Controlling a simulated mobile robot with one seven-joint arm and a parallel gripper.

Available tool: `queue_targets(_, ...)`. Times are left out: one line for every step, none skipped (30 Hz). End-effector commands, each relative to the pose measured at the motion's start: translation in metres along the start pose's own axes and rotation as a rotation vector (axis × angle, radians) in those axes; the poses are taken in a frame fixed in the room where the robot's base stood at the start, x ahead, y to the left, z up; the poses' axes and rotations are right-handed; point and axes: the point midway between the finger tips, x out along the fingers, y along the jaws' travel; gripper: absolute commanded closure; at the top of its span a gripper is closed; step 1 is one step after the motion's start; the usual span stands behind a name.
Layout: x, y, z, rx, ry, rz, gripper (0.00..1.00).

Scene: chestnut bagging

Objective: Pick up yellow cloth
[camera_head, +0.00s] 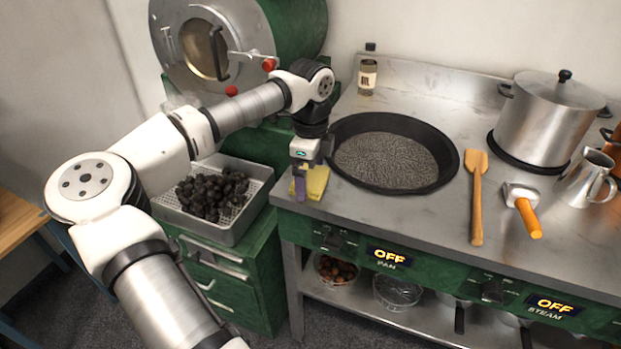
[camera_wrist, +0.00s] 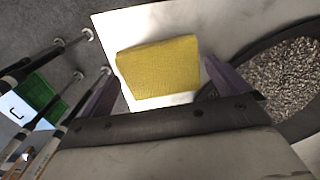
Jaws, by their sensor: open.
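The yellow cloth (camera_head: 317,181) lies flat on the left front corner of the steel counter, left of the black pan. In the wrist view the cloth (camera_wrist: 158,68) is a folded block seen between my two purple fingers. My gripper (camera_head: 305,188) is above the cloth, pointing down, and partly hides it in the head view. In the wrist view my gripper (camera_wrist: 165,90) is open with a finger on each side of the cloth. I cannot tell whether the fingers touch it.
The black pan (camera_head: 447,160) with dark granules is close to my gripper's right. A perforated tray (camera_head: 243,222) of dark chestnuts sits lower left. A wooden spatula (camera_head: 477,200), a scoop (camera_head: 524,208) and a lidded pot (camera_head: 548,120) stand or lie farther right on the counter (camera_head: 420,215).

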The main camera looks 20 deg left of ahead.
Motion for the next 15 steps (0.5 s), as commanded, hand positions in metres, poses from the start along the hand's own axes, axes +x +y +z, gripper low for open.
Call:
queue_targets(0.0001, 0.0000, 0.0001, 0.000, 0.000, 0.000, 0.00)
queue_targets(0.0000, 0.0000, 0.0001, 0.000, 0.000, 0.000, 0.00)
queue_targets(0.0000, 0.0000, 0.0001, 0.000, 0.000, 0.000, 0.00)
queue_targets(-0.0001, 0.0000, 0.0001, 0.000, 0.000, 0.000, 0.01)
queue_targets(-0.0001, -0.0001, 0.0001, 0.000, 0.000, 0.000, 0.05)
queue_targets(-0.0001, -0.0001, 0.0001, 0.000, 0.000, 0.000, 0.10)
queue_targets(-0.0002, -0.0001, 0.0001, 0.000, 0.000, 0.000, 0.14)
queue_targets(-0.0002, -0.0001, 0.0000, 0.000, 0.000, 0.000, 0.18)
queue_targets(-0.0002, -0.0001, 0.0001, 0.000, 0.000, 0.000, 0.24)
queue_targets(-0.0003, -0.0001, 0.0001, 0.000, 0.000, 0.000, 0.28)
queue_targets(-0.0003, -0.0001, 0.0001, 0.000, 0.000, 0.000, 0.31)
queue_targets(-0.0003, -0.0001, 0.0001, 0.000, 0.000, 0.000, 0.36)
queue_targets(-0.0004, -0.0001, 0.0000, 0.000, 0.000, 0.000, 0.36)
queue_targets(-0.0004, -0.0001, 0.0001, 0.000, 0.000, 0.000, 0.36)
queue_targets(-0.0004, -0.0001, 0.0001, 0.000, 0.000, 0.000, 0.36)
